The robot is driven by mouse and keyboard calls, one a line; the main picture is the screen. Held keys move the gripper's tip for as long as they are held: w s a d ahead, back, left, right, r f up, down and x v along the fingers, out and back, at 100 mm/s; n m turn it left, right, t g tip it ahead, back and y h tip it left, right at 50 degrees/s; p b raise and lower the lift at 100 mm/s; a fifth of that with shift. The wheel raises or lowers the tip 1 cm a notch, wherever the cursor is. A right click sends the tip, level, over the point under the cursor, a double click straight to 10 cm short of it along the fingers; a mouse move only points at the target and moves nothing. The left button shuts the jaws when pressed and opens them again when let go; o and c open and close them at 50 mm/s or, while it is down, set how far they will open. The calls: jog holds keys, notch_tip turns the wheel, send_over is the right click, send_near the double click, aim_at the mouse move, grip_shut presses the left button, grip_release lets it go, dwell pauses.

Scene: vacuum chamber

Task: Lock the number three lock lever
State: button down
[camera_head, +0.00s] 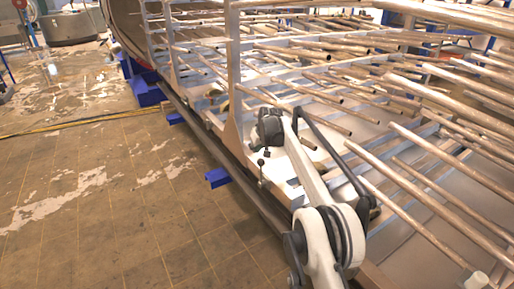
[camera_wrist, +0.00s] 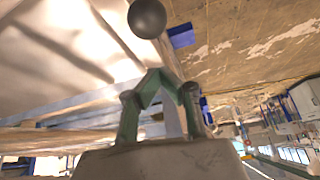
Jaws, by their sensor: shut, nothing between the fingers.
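A dark round ball knob (camera_wrist: 147,18), which looks like the end of a lock lever, shows at the top of the wrist view. My gripper (camera_wrist: 154,74) is below it in that view, its greenish fingers meeting at the tips, shut and empty. A gap shows in the picture between the tips and the ball. In the head view a small lever with a dark ball end (camera_head: 261,162) stands at the frame's edge, just below my wrist. My fingers cannot be made out clearly there. No number can be read on any lever.
A metal frame with many long copper-coloured pipes (camera_head: 420,150) fills the right of the head view. A lower rail (camera_head: 215,150) runs along its side, with blue blocks (camera_head: 218,177) beside it. The worn tiled floor (camera_head: 90,200) at left is open.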

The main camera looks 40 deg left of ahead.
jog(key=shift+s+d+f, duration=0.25)
jog(key=shift+s+d, duration=0.25)
jog(key=shift+d, duration=0.35)
jog(key=shift+s+d+f, duration=0.25)
jog(key=shift+s+d, duration=0.2)
jog(key=shift+d, duration=0.35)
jog(key=shift+s+d, duration=0.1)
jog(key=shift+s, duration=0.1)
